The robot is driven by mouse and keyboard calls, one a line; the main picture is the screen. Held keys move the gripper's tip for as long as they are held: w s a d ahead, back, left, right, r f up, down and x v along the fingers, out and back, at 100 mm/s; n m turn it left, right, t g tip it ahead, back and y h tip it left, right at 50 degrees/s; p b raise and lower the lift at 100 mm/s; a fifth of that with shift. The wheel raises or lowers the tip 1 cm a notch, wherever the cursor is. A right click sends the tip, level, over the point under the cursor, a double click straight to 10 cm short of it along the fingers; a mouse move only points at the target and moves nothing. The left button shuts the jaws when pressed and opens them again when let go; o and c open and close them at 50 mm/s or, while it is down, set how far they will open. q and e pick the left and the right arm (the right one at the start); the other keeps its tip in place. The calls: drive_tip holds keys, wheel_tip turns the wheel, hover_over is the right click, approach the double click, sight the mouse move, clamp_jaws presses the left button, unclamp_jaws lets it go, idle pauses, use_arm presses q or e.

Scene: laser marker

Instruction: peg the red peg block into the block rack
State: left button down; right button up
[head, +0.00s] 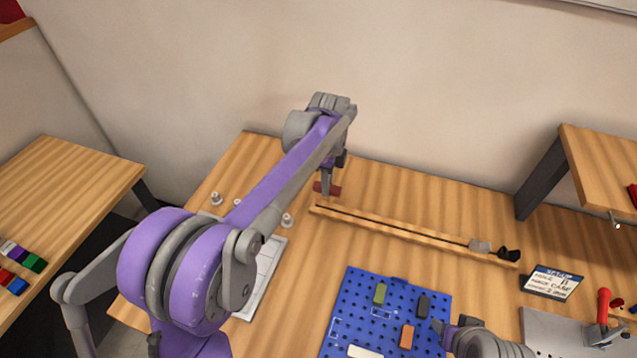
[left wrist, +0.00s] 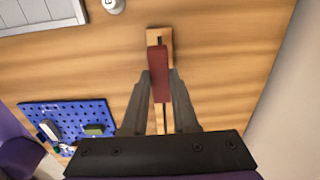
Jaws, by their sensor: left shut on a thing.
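My left gripper (head: 328,184) is shut on the red peg block (head: 333,190), a dark red oblong. It holds the block at the left end of a long slotted wooden rail (head: 400,232). In the left wrist view the block (left wrist: 158,72) sits between the fingertips (left wrist: 160,82), lined up with the rail (left wrist: 160,37). I cannot tell whether it touches the rail. A blue board with holes (head: 345,310) bears green, dark, orange and white blocks. No label shows which is the block rack. My right gripper (head: 441,328) is partly visible at the bottom; its jaws are unclear.
Grey and black pieces (head: 494,250) sit at the rail's right end. A small sign (head: 553,283) and a red-handled clamp (head: 603,305) stand at right. Small metal pieces (head: 287,220) and a white sheet (head: 268,268) lie left. The wood between rail and board is clear.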

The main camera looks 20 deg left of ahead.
sight(437, 338)
use_arm(q)
drive_tip(key=shift+f, duration=0.55)
use_arm(e)
drive_tip(key=shift+a+f, duration=0.1)
drive_tip(key=shift+f, duration=0.25)
use_arm(q)
drive_tip(key=shift+f+b, duration=1.55)
drive_tip(key=shift+f, duration=1)
use_arm(e)
drive_tip(key=shift+s+f, duration=0.35)
drive_tip(key=shift+f, duration=0.5)
drive_tip(key=shift+s+f, duration=0.3)
drive_tip(key=shift+f, duration=0.55)
use_arm(q)
drive_tip(key=shift+f+b, duration=0.35)
drive_tip(key=shift+f, duration=0.25)
use_arm(e)
drive_tip(key=shift+s+f, duration=0.1)
drive_tip(key=shift+f, duration=0.35)
use_arm(q)
drive_tip(key=c, duration=0.6)
unclamp_jaws()
wheel_tip(437, 338, up, 11)
drive_tip(key=shift+f+p, duration=0.1)
drive_tip(key=shift+p, duration=0.25)
use_arm(e)
drive_tip(key=shift+r, duration=0.45)
